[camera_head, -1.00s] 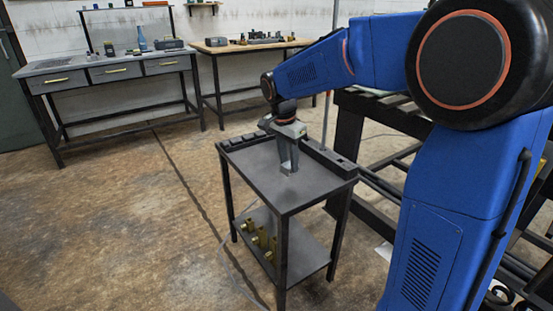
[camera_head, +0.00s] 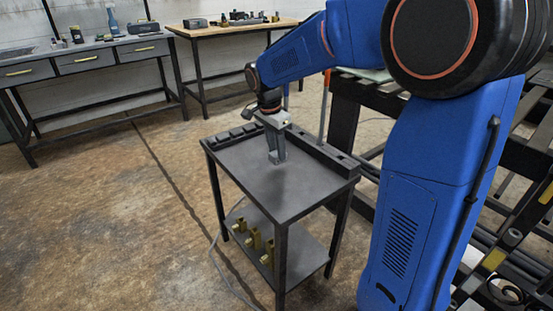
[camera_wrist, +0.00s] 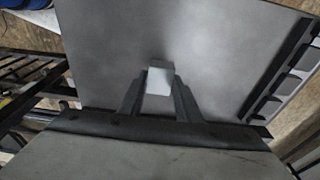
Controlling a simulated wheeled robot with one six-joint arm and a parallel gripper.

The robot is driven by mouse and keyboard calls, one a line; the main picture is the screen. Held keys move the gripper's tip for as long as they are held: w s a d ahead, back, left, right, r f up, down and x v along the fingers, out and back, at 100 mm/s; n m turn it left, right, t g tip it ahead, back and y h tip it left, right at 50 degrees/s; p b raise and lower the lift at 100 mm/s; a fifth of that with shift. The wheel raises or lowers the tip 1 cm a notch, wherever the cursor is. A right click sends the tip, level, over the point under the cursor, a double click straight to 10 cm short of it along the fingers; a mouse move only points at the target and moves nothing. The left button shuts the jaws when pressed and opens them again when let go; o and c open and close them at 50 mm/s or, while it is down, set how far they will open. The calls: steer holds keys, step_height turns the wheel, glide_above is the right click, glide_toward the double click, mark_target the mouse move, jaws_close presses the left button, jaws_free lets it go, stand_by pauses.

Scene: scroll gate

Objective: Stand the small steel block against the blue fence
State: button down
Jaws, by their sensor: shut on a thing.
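My gripper (camera_head: 277,157) points down over the grey top of a small two-tier cart (camera_head: 290,190). In the wrist view its two fingers (camera_wrist: 158,95) are shut on a small pale steel block (camera_wrist: 159,80), which sits between the fingertips. The block is too small and hidden to make out in the head view. The fingertips are close to the cart top; I cannot tell whether the block touches it. I cannot make out a blue fence in either view.
A dark raised strip (camera_head: 320,146) runs along the cart's back right edge, and a slotted strip (camera_wrist: 290,75) along another edge. Brass-coloured parts (camera_head: 256,240) stand on the lower shelf. A black frame (camera_head: 345,115) stands behind right. Bare cart top surrounds my gripper.

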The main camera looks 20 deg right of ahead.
mark_target(276, 154)
steer(key=shift+f, duration=1.85)
steer(key=c, duration=1.7)
jaws_free()
steer(key=shift+f, duration=0.15)
steer(key=o, duration=0.4)
